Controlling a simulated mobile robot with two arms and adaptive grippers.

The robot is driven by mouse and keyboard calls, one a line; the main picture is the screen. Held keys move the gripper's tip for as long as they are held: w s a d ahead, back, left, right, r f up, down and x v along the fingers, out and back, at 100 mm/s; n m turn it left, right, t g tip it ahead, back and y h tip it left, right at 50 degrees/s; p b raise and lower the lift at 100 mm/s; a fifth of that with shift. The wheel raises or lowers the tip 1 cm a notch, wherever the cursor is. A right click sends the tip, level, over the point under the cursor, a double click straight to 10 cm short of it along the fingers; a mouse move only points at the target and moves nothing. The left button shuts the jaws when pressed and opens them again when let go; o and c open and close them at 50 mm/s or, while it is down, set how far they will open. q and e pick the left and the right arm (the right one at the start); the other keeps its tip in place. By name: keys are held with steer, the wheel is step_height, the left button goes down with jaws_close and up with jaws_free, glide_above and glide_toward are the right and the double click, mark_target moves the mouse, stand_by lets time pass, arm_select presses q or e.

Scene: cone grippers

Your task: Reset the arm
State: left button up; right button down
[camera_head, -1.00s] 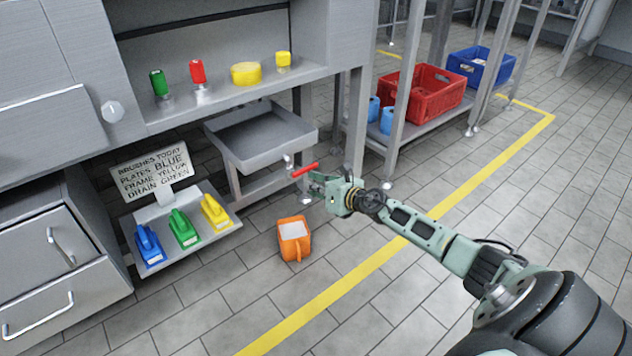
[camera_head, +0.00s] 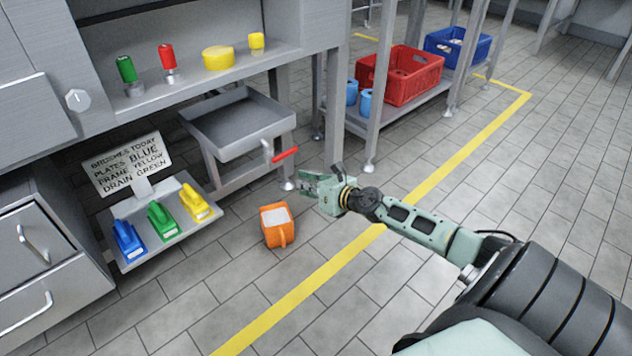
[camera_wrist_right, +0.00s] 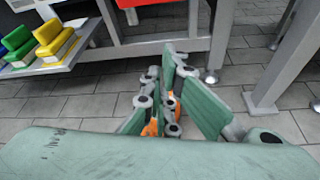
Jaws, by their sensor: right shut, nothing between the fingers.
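My right arm reaches in from the lower right in the head view. Its gripper (camera_head: 306,183) is shut and empty, in front of the grey tray stand and right of the orange bucket (camera_head: 277,226). In the right wrist view the closed fingers (camera_wrist_right: 168,105) point toward the floor and the stand, with bits of orange showing between the finger links. A red-handled lever (camera_head: 285,155) on the tray's front right corner is just behind and above the gripper, apart from it in the head view. My left gripper is in neither view.
The grey tray (camera_head: 240,123) stands behind. Blue, green and yellow brushes (camera_head: 160,220) sit on a low shelf under a sign (camera_head: 125,163). Red (camera_head: 408,77) and blue (camera_head: 457,47) crates are on a rack at right.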

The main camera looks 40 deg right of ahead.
steer(key=shift+a+p+v, duration=0.2)
steer(key=shift+p+v, duration=0.35)
steer(key=shift+v, duration=1.95)
